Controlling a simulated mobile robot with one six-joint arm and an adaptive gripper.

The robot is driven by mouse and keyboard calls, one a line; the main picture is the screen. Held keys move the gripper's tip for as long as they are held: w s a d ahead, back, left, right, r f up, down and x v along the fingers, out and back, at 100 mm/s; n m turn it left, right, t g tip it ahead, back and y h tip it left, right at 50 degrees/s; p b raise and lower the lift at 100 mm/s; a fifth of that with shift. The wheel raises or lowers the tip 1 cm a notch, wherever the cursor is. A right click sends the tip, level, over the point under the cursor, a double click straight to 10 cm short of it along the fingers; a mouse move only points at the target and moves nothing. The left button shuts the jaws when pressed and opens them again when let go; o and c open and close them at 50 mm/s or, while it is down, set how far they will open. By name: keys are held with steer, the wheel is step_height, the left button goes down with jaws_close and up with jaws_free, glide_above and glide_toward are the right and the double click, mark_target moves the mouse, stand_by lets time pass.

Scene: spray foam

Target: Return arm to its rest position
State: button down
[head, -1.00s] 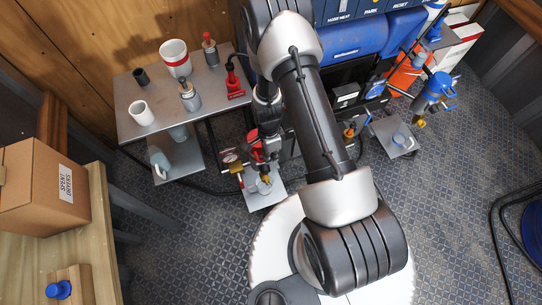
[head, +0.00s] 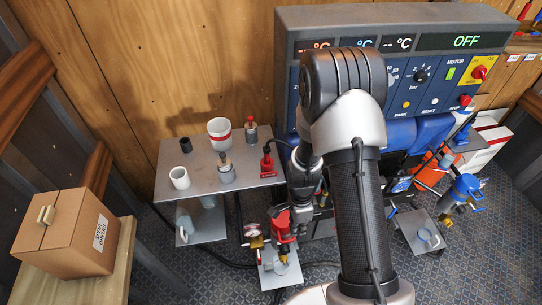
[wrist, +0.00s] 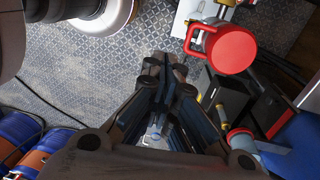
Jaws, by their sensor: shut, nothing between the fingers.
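My gripper (wrist: 168,75) is in the wrist view, its two dark fingers drawn together with nothing between them. In the head view my arm reaches up from the bottom and bends down at the top; its dark wrist end hangs between the grey bench (head: 222,178) and the control cabinet (head: 420,75). The fingertips are hard to make out there. A red fitting (head: 283,226) stands just below the wrist end. In the wrist view a red round part with a handle (wrist: 232,50) lies to the right of the fingers, apart from them.
Cups and small bottles stand on the bench, with a red tool (head: 267,161) at its right end. A cardboard box (head: 70,235) sits on a wooden table at left. A blue pump (head: 466,187) stands at right. Blue drums (wrist: 50,140) show in the wrist view. Patterned floor lies between.

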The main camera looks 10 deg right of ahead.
step_height(320, 180, up, 23)
steer(key=a+n+t+b, duration=0.1)
steer(key=n+t+b, duration=0.15)
steer(key=n, duration=0.65)
steer(key=s+a+r+n+t+b, duration=0.1)
steer(key=s+r+n+t, duration=0.2)
steer(key=s+r+n, duration=0.6)
steer(key=s+r, duration=0.1)
steer(key=s, duration=0.4)
steer(key=shift+r+t, duration=0.35)
steer(key=shift+r, duration=0.05)
steer(key=shift+s, duration=0.1)
